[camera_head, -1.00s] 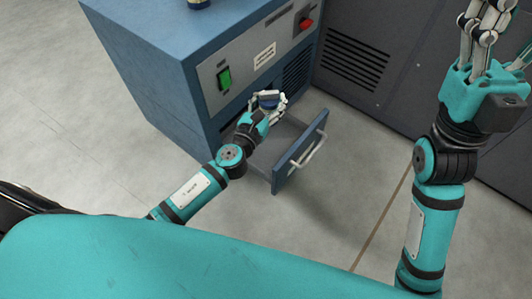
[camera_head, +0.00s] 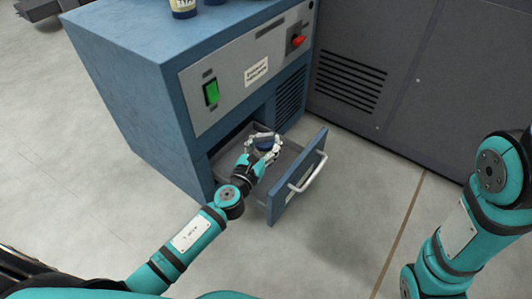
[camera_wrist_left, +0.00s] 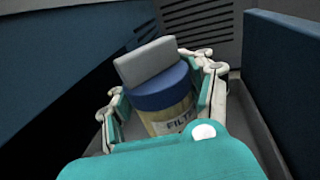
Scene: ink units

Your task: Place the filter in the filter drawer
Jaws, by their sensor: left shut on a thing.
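The filter (camera_head: 265,146) is a short can with a blue top. In the left wrist view the filter (camera_wrist_left: 166,116) has a blue band, a yellowish body and a label with "FILTE" readable. My left gripper (camera_head: 263,142) is shut on it, a finger on either side. The filter drawer (camera_head: 290,186) is pulled out of the blue cabinet, and its grey wall (camera_wrist_left: 262,132) shows in the left wrist view. The gripper and filter are over or inside the open drawer; I cannot tell whether the filter touches the floor. My right gripper is outside the frame.
The blue cabinet (camera_head: 125,65) has a green switch (camera_head: 211,92) and a red knob (camera_head: 297,40). A labelled jar (camera_head: 183,8) stands on its top. Grey vented cabinets (camera_head: 405,75) stand behind. The floor (camera_head: 340,225) in front of the drawer is clear.

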